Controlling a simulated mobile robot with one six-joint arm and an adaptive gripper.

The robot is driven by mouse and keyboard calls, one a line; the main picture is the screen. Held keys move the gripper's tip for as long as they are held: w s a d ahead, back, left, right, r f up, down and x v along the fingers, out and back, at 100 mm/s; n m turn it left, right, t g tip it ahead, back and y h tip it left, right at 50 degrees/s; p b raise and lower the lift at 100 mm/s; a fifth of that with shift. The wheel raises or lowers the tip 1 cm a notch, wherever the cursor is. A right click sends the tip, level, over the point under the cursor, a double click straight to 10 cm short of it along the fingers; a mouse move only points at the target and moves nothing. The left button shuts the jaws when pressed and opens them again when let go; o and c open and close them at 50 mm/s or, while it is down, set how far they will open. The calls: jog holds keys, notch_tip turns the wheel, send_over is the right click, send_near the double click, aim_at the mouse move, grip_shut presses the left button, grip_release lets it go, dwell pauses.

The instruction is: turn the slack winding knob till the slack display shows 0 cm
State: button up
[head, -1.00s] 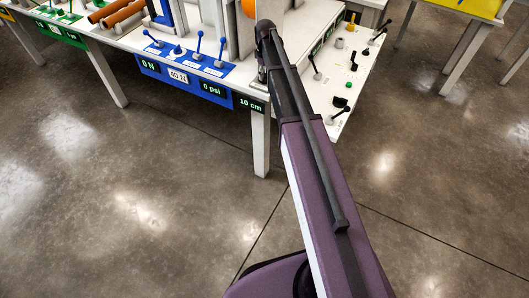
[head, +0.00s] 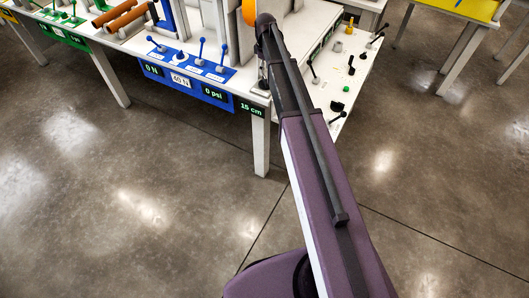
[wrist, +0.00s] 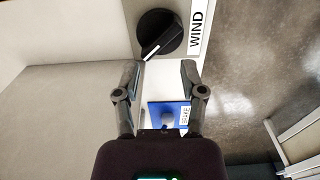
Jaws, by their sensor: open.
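The slack winding knob (wrist: 159,34) is round and black with a white pointer line, next to a white label reading WIND (wrist: 196,30) in the wrist view. The pointer line slants toward the lower left. My gripper (wrist: 163,66) is open, its two fingertips apart and just below the knob in the picture. Nothing is between the fingers, and they do not appear to grip the knob. The slack display (head: 251,108) at the table corner reads 15 cm in the head view. My arm covers much of the area beside it there.
A blue panel (head: 227,76) with several levers and displays reading 0 N, 40 N and 0 psi lies left of the slack display. Several levers and small knobs stand on the white table (head: 352,75) to the right. The floor in front is clear.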

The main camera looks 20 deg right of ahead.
jog(key=shift+r+p, duration=3.75)
jog(key=shift+r, duration=0.35)
jog(key=s+a+f+m+b, duration=0.4)
jog(key=s+f+b, duration=0.9)
jog(key=f+b, duration=0.1)
jog(key=s+a+f+m+b, duration=0.3)
jog(key=s+a+f+b, duration=0.1)
jog(key=s+f+b, duration=0.9)
notch_tip(320, 180, down, 3)
jog(key=b, duration=0.2)
jog(key=shift+s+r+m+b, duration=0.2)
jog(key=shift+m+b, duration=0.1)
jog(key=shift+m, duration=0.1)
jog(key=shift+o, duration=0.2)
jog(key=o, duration=0.6)
jog(key=shift+w+d+r, duration=0.1)
jog(key=shift+r, duration=0.05)
notch_tip(320, 180, up, 29)
jog(key=n+p, duration=1.7)
jog(key=p, duration=1.2)
send_over(265, 79)
jog(key=shift+f, duration=0.2)
